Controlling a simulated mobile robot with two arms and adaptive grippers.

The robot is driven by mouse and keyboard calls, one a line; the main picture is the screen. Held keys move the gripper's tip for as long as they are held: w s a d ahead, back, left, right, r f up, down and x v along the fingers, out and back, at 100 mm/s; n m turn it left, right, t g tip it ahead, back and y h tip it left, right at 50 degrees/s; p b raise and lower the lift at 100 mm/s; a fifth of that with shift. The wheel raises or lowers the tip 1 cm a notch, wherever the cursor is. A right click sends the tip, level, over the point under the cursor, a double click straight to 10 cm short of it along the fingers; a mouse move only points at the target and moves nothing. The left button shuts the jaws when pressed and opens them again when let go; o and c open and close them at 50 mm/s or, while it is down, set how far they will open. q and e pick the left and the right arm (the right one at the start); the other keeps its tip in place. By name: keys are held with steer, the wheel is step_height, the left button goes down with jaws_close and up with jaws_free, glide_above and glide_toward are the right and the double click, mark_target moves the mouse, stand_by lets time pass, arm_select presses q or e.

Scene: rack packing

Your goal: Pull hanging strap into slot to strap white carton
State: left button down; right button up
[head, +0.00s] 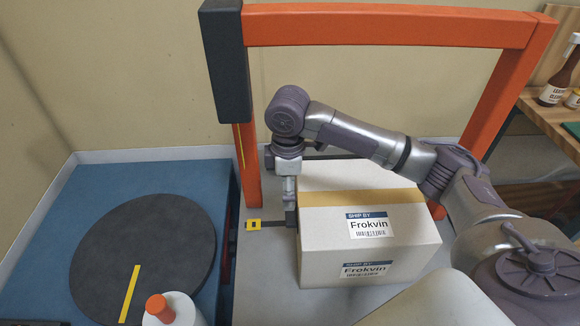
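The white carton (318,248) with shipping labels and a tan tape band stands upright under an orange arch (385,27). My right gripper (291,218) points down at the carton's left side, close to it or touching. Its fingers are small and dark, so I cannot tell whether they are open or shut. A short dark strip (275,223) runs left from the fingertips to a yellow tab (254,225) with a dark mark. I cannot tell whether this is the strap or the slot, or whether it is gripped. My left gripper is out of view.
A blue platform (60,230) with a black round turntable (150,245) lies at left. A white object with an orange top (157,307) stands at its front. A dark box (226,65) tops the arch's left post. A wooden shelf (545,112) with bottles is at right.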

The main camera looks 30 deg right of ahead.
steer(key=w+d, duration=0.1)
glide_above(291, 216)
step_height(291, 216, down, 5)
steer(key=shift+r, duration=0.2)
step_height(291, 216, down, 7)
steer(key=shift+r, duration=0.1)
arm_select(q)
steer(key=shift+d+f, duration=0.1)
steer(key=shift+f, duration=0.05)
arm_select(e)
steer(key=shift+f, duration=0.6)
